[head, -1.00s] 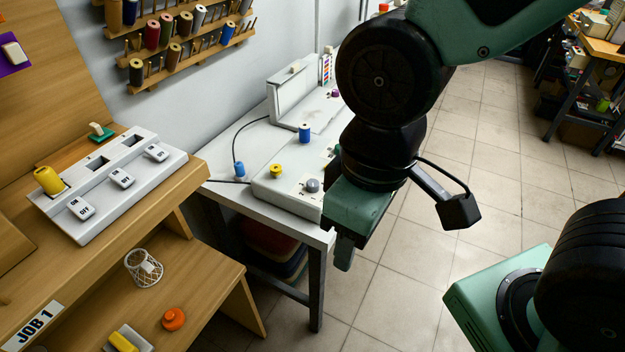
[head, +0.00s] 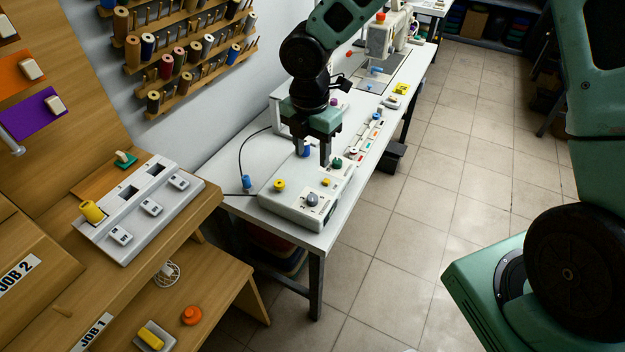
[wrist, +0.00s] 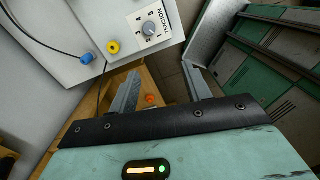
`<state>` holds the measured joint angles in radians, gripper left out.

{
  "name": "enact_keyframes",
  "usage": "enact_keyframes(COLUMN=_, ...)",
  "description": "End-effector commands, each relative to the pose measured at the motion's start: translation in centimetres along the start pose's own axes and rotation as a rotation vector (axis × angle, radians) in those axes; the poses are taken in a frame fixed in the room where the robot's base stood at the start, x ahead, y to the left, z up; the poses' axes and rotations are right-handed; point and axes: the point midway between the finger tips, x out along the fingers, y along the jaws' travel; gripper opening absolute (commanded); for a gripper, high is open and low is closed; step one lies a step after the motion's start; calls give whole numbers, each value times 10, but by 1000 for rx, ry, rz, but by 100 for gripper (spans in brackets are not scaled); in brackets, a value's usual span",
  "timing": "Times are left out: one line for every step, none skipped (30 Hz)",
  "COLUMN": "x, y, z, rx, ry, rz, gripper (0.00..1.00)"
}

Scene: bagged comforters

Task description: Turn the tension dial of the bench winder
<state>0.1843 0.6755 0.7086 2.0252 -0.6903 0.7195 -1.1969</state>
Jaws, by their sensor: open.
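The bench winder (head: 283,203) is a white box on the long white table. Its tension dial (head: 312,199) is a grey round knob on a numbered plate at the near right end. In the wrist view the dial (wrist: 149,29) is at the top centre, beside the word TENSION; its exact setting is too small to tell. My gripper (head: 312,152) is open with its fingers pointing down, above and beyond the dial in the head view. In the wrist view the gripper (wrist: 160,88) has nothing between its fingers, and the dial is apart from them.
A yellow knob (head: 279,185) is on the winder, left of the dial. A blue piece (head: 246,183) with a black cord stands to the left. A blue spool (head: 305,151) is close to my fingers. A sewing machine (head: 385,38) is farther back. Open floor lies right of the table.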

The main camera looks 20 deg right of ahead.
Motion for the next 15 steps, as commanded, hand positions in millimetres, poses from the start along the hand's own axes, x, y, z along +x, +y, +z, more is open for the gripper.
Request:
enact_keyframes(x=-2, y=6, z=9, rx=-45, ry=9, rz=7, gripper=48)
enact_keyframes(x=-1, y=9, z=14, rx=-72, ry=9, rz=11, gripper=48)
enact_keyframes(x=0, y=12, z=18, rx=-100, ry=9, rz=17, gripper=48)
enact_keyframes(x=1, y=14, z=21, rx=-118, ry=9, rz=20, gripper=48)
enact_keyframes(x=2, y=15, z=22, rx=-130, ry=10, rz=22, gripper=48)
enact_keyframes(x=4, y=16, z=24, rx=-143, ry=10, rz=24, gripper=48)
enact_keyframes(x=6, y=16, z=25, rx=-148, ry=9, rz=25, gripper=48)
enact_keyframes(x=8, y=17, z=25, rx=-151, ry=9, rz=25, gripper=48)
enact_keyframes(x=12, y=17, z=25, rx=-152, ry=9, rz=25, gripper=48)
enact_keyframes(x=16, y=17, z=24, rx=-151, ry=9, rz=24, gripper=48)
enact_keyframes(x=20, y=17, z=24, rx=-151, ry=9, rz=23, gripper=48)
enact_keyframes(x=26, y=17, z=24, rx=-151, ry=9, rz=23, gripper=48)
enact_keyframes(x=31, y=17, z=24, rx=-151, ry=10, rz=23, gripper=48)
enact_keyframes(x=37, y=16, z=24, rx=-151, ry=10, rz=21, gripper=48)
enact_keyframes(x=45, y=17, z=23, rx=-151, ry=10, rz=22, gripper=48)
